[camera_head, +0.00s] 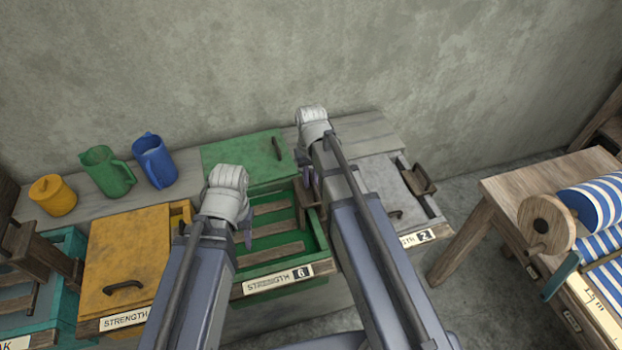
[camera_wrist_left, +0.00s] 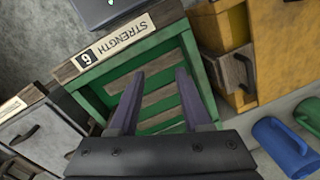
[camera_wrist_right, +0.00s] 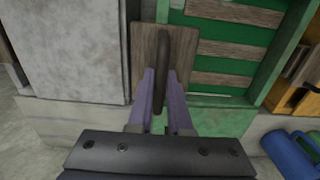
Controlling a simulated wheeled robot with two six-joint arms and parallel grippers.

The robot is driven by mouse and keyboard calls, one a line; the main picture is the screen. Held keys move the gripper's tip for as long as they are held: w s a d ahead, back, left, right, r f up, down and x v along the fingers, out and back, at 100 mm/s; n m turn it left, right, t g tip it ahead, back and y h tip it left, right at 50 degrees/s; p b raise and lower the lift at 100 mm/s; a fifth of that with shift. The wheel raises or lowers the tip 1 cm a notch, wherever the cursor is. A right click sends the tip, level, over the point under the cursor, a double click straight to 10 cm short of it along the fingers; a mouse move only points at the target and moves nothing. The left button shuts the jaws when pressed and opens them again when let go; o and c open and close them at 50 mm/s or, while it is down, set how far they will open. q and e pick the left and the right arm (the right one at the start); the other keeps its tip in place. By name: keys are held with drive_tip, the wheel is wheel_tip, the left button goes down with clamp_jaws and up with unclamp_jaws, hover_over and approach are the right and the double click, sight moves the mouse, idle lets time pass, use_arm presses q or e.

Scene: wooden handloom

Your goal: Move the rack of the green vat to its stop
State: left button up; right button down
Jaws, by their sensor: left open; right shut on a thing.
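The green vat (camera_head: 322,238) stands in the middle of the row, labelled STRENGTH 6, with wooden slats (camera_head: 277,228) inside. Its green lid (camera_head: 240,160) lies behind it. A wooden end plate (camera_wrist_right: 182,42) with a dark upright handle (camera_wrist_right: 163,62) sits at the vat's edge on the grey vat's side. My right gripper (camera_head: 309,188) is shut on this handle; the fingers flank it in the right wrist view. My left gripper (camera_head: 246,232) is open and empty above the green vat, whose wall and slats show beyond its fingers in the left wrist view (camera_wrist_left: 160,86).
The yellow vat (camera_head: 130,255) is covered to the left and the grey vat (camera_head: 385,180) to the right. A yellow pot (camera_head: 54,196), green jug (camera_head: 108,174) and blue jug (camera_head: 154,162) stand at the back left. A wooden loom (camera_head: 510,185) stands at the right.

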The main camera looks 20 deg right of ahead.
wheel_tip(320, 180, up, 8)
drive_tip(key=p, duration=0.7)
drive_tip(key=shift+w+f, duration=0.1)
unclamp_jaws()
idle(0.3)
wheel_tip(320, 180, up, 7)
drive_tip(key=p, duration=0.7)
drive_tip(key=shift+a, duration=0.1)
